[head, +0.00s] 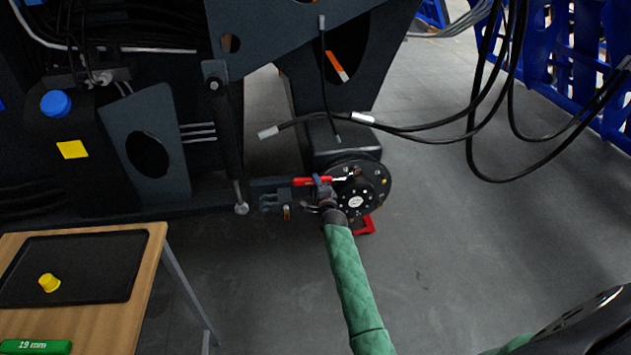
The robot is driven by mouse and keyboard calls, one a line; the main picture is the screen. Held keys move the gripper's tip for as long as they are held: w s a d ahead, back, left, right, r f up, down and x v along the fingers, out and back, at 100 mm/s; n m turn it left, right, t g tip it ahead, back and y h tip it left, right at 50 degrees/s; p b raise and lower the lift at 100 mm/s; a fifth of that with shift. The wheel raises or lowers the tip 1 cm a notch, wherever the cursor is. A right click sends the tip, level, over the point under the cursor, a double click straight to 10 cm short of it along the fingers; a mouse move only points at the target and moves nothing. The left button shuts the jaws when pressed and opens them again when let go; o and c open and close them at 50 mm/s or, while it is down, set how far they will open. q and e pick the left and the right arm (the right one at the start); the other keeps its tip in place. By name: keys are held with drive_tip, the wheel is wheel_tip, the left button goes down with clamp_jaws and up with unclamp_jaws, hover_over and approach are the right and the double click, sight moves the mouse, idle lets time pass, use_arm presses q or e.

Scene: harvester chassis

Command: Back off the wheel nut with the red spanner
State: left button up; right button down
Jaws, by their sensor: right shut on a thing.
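The wheel hub (374,196) is a dark round disc with several nuts and a pale centre, at the middle of the head view. The red spanner (305,181) lies roughly level across the front of the hub, its silvery end reaching a nut near the upper middle of the disc. I cannot tell whether that end is seated on the nut. My right gripper (325,190), at the end of the green-sleeved arm, is shut on the red spanner. The nut itself is too small to make out. My left gripper is not in view.
A wooden table (158,246) at lower left bears a black tray (95,270) with a yellow cup-shaped piece (49,283), and a green 19 mm item (37,346). A red stand (364,226) is below the hub. Black hoses (430,127) hang above right. Open floor lies to the right.

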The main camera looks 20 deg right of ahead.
drive_tip(key=s+a+p, duration=0.2)
drive_tip(key=s+p, duration=0.1)
drive_tip(key=s, duration=0.6)
drive_tip(key=shift+p, duration=0.4)
drive_tip(key=shift+s+a, duration=0.1)
drive_tip(key=shift+a, duration=0.05)
idle(1.2)
